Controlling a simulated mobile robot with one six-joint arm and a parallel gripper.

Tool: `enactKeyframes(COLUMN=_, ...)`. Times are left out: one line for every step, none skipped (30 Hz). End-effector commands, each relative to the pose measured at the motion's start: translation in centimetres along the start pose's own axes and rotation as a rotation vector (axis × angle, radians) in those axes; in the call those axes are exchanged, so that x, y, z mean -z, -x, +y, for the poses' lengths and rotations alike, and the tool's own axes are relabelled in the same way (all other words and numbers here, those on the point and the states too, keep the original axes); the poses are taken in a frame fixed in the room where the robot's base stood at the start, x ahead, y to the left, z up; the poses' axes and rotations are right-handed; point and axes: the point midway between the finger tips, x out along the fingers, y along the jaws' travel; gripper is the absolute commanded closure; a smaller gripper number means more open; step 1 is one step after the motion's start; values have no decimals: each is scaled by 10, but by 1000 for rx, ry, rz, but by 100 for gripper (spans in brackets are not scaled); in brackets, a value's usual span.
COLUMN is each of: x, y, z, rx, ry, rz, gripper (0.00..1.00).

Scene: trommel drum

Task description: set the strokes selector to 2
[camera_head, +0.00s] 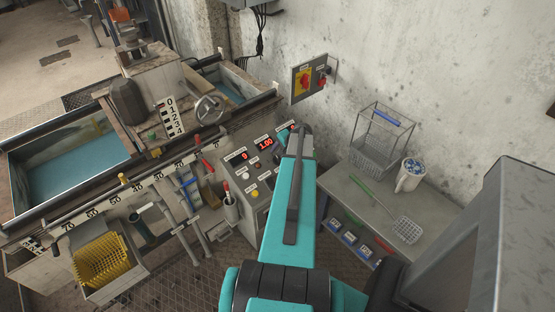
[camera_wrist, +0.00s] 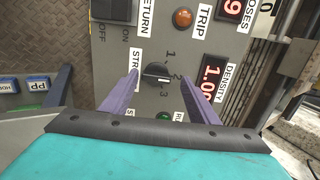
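The strokes selector (camera_wrist: 156,73) is a dark round knob with a short white mark on the grey control panel (camera_wrist: 125,50). The numbers 1, 2 and 3 stand around its right side in the wrist view. The white mark sits on the knob's lower right; whether it points at 2 or 3 is hard to tell. My gripper (camera_wrist: 159,76) is open. Its two purple fingers lie to the left and right of the knob in the picture, with gaps; their depth to the panel is unclear. In the head view my teal arm hides the knob.
Around the knob are an orange TRIP lamp (camera_wrist: 183,18), a red DENSITY display (camera_wrist: 213,70) and a partly hidden green button (camera_wrist: 178,116).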

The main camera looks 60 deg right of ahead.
Motion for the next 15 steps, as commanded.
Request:
enactKeyframes(x=0, y=0, z=1, rx=-1, ry=0, rz=0, gripper=45)
enactKeyframes(x=0, y=0, z=1, rx=-1, ry=0, rz=0, gripper=45)
enactKeyframes(x=0, y=0, z=2, rx=-2, ry=-1, rz=0, gripper=45)
enactKeyframes(x=0, y=0, z=2, rx=-2, ry=-1, rz=0, gripper=45)
enactKeyframes(x=0, y=1, z=2, rx=-2, ry=-1, rz=0, gripper=45)
enactKeyframes(x=0, y=1, z=2, rx=-3, ry=-1, rz=0, gripper=45)
enactKeyframes(x=0, y=2, z=2, rx=-3, ry=-1, rz=0, gripper=45)
enactKeyframes(x=0, y=3, z=3, rx=-3, ry=-1, rz=0, gripper=45)
enactKeyframes(x=0, y=4, z=3, rx=-3, ry=-1, rz=0, gripper=45)
enactKeyframes(x=0, y=6, z=3, rx=-3, ry=-1, rz=0, gripper=45)
enactKeyframes(x=0, y=8, z=3, rx=-3, ry=-1, rz=1, gripper=45)
enactKeyframes(x=0, y=11, z=3, rx=-2, ry=-1, rz=1, gripper=45)
enactKeyframes(x=1, y=14, z=3, rx=-2, ry=-1, rz=1, gripper=45)
enactKeyframes(x=0, y=16, z=3, rx=-2, ry=-1, rz=2, gripper=45)
enactKeyframes(x=0, y=21, z=3, rx=-2, ry=-1, rz=2, gripper=45)
